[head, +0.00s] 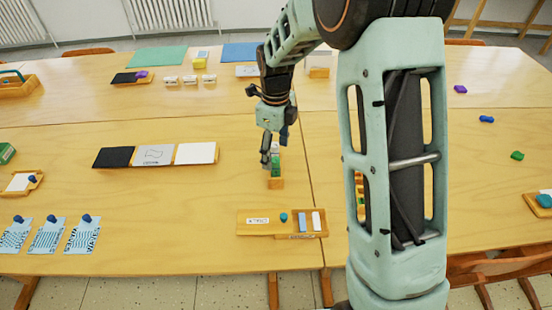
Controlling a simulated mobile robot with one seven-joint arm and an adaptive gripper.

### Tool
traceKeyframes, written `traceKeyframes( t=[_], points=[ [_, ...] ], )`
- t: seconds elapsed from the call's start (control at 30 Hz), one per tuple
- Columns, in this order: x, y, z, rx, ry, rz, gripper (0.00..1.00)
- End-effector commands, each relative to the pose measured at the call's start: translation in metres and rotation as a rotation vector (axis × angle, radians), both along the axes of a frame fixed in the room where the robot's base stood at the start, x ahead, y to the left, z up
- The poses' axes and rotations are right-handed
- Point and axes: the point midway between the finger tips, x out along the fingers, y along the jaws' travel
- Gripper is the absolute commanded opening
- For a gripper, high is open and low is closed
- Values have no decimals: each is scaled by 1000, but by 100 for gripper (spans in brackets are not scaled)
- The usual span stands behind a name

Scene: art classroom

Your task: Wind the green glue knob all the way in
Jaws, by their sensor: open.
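My gripper (270,153) points down over a small wooden holder (276,184) near the middle of the front table. It is open, and one dark finger shows in front of the holder. A small green part (276,170), which looks like the green glue knob, shows in the holder just right of and below the fingers. The gripper and the holder hide part of it. I cannot tell whether the fingers touch it or how far in it is wound.
A wooden tray (257,231) with a label and small pieces lies in front of the holder. A panel with black, grey and white squares (155,156) lies to the left. Patterned cards (48,236) lie at front left. My arm hides the table right of centre.

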Motion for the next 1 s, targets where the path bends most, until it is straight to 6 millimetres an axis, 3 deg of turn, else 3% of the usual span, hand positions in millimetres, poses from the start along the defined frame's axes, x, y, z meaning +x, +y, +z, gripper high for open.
traceKeyframes(
  t=[0.5, 1.0],
  points=[
    [0, 0, 0, 0, 0, -19, 65],
    [0, 0, 1, -2, 1, -587, 65]
  ],
)
